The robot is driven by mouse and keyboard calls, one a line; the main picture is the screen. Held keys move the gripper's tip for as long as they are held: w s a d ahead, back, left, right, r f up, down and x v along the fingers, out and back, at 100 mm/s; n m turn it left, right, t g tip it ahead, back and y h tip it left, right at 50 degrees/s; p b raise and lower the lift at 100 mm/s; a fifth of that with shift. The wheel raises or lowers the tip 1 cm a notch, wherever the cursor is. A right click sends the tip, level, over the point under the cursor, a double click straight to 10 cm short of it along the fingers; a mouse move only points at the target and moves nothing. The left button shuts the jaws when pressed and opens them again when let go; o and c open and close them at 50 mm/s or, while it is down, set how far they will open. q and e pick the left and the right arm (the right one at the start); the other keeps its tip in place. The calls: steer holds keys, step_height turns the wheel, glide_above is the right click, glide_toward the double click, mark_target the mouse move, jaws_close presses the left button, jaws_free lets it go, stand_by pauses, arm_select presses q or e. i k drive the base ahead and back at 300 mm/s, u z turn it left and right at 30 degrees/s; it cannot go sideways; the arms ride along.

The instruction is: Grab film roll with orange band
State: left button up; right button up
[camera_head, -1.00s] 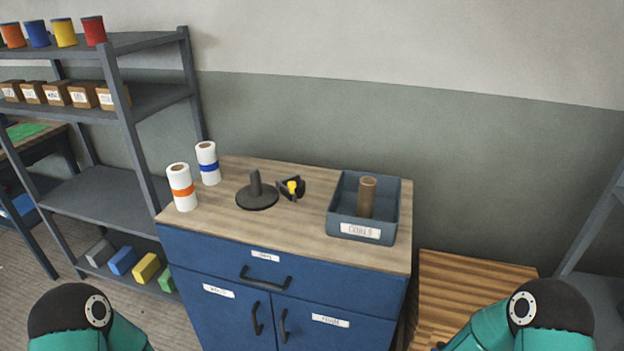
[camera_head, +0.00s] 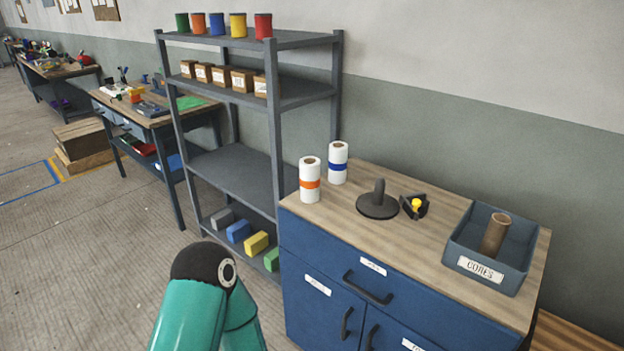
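The film roll with the orange band (camera_head: 310,180) is a white roll standing upright at the left front corner of the blue cabinet's wooden top (camera_head: 345,210). A second white roll with a blue band (camera_head: 338,163) stands upright just behind it to the right. One of my teal arms shows at the bottom, left of the cabinet, but its gripper is out of view. My other arm and its gripper are not in view either. Nothing touches the orange-banded roll.
A dark round base with a post (camera_head: 377,201), a black holder with a yellow knob (camera_head: 414,205) and a grey bin marked CORES (camera_head: 490,248) holding a brown tube (camera_head: 495,234) share the cabinet top. A grey shelf rack (camera_head: 237,172) stands close on the left.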

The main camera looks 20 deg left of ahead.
mark_target(309, 166)
steer(key=k, duration=1.25)
steer(key=u, duration=0.25)
steer(key=i, duration=0.7)
steer(key=u, duration=0.6)
steer(key=i, duration=0.95)
steer(key=z, duration=0.25)
